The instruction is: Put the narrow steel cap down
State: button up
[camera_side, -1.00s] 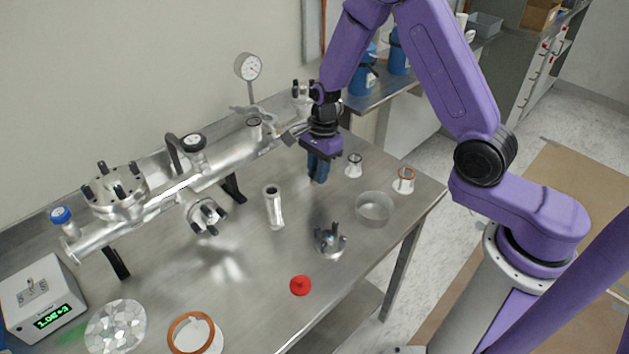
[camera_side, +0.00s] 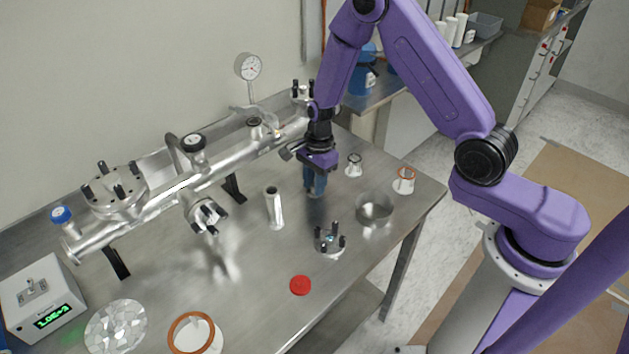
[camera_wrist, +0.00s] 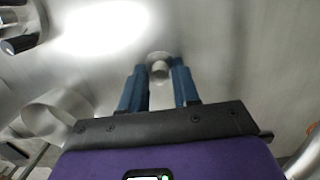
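The narrow steel cap (camera_wrist: 160,69), a small pale disc with a short knob, shows in the wrist view between my two blue fingertips. My gripper (camera_wrist: 159,70) flanks the cap on both sides and appears shut on its edges; no clear gap shows. In the side view my gripper (camera_side: 316,192) points down, low over the steel table (camera_side: 255,285), right of the upright steel tube (camera_side: 273,208). The cap is not distinguishable there. Whether it touches the table is unclear.
A bolted steel flange (camera_side: 330,238), a steel ring (camera_side: 374,210) and a red cap (camera_side: 300,285) stand nearby. Two small ringed pieces (camera_side: 354,165) (camera_side: 404,180) lie to the right. The long vacuum chamber (camera_side: 165,200) runs along the back left.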

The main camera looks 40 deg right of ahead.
jog(key=shift+o, duration=0.5)
notch_tip(320, 180, up, 12)
jog(key=d, duration=0.1)
jog(key=s+a+r+n, duration=0.4)
jog(key=s+n, duration=0.1)
jog(key=n, duration=0.3)
jog(key=s+d+r+n, duration=0.1)
jog(key=s+r+n, duration=0.1)
jog(key=s+n, duration=0.9)
jog(key=s+d+r+n, duration=0.2)
jog(key=s+r+n, duration=0.1)
jog(key=s+n, duration=0.8)
jog(key=s, duration=0.3)
jog(key=shift+s+d+r+n+h, duration=0.25)
jog(key=shift+s+r+n+h, duration=0.05)
jog(key=shift+s+h, duration=0.1)
